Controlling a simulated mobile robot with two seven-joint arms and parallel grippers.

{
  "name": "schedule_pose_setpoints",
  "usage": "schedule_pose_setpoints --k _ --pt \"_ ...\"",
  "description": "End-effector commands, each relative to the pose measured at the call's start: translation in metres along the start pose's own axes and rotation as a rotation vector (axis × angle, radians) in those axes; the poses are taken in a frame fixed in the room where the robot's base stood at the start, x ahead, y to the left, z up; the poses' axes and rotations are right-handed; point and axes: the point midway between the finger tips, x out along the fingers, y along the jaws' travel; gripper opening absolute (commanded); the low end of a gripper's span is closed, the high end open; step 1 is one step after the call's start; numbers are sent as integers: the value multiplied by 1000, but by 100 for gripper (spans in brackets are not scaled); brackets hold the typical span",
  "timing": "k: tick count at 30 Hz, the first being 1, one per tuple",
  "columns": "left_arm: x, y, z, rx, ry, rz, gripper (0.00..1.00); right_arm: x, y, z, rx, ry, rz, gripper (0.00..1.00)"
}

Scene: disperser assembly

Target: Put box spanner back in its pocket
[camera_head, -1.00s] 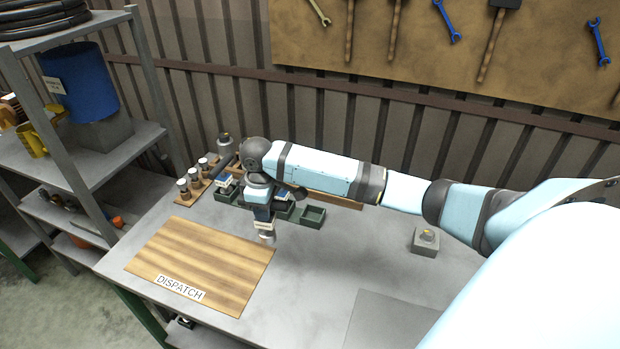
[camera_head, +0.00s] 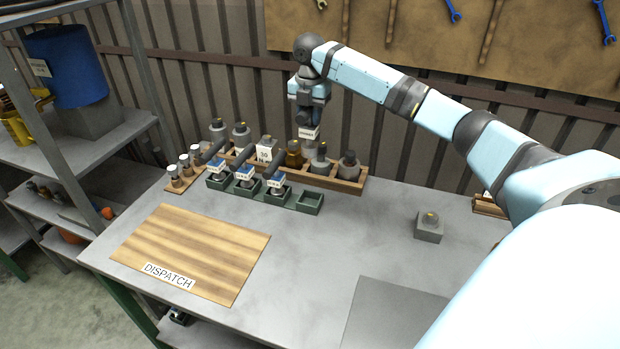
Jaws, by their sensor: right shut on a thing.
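My right gripper (camera_head: 308,118) is raised above the back row of the bench and is shut on a tool with a white label, taken to be the box spanner (camera_head: 308,134). The label's writing is too small to read for sure. The spanner's lower end is hard to tell from the bottles behind it. A row of green pockets (camera_head: 293,204) stands below and in front. The right-end pocket (camera_head: 310,203) is empty. My left gripper is not in view.
A wooden rack (camera_head: 348,186) of several bottles stands behind the pockets. Small capped jars (camera_head: 185,165) stand on a board at the left. A wooden dispatch board (camera_head: 190,252) lies in front. A grey block (camera_head: 429,230) stands to the right. The bench middle is clear.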

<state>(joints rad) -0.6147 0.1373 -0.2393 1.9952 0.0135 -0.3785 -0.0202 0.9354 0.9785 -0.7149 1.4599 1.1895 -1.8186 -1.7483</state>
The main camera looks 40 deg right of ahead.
Motion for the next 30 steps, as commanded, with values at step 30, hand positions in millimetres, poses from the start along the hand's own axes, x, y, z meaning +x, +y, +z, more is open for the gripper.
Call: schedule_pose_setpoints --k 30 --pt "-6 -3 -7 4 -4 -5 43 167 -1 1 -16 1 0 0"
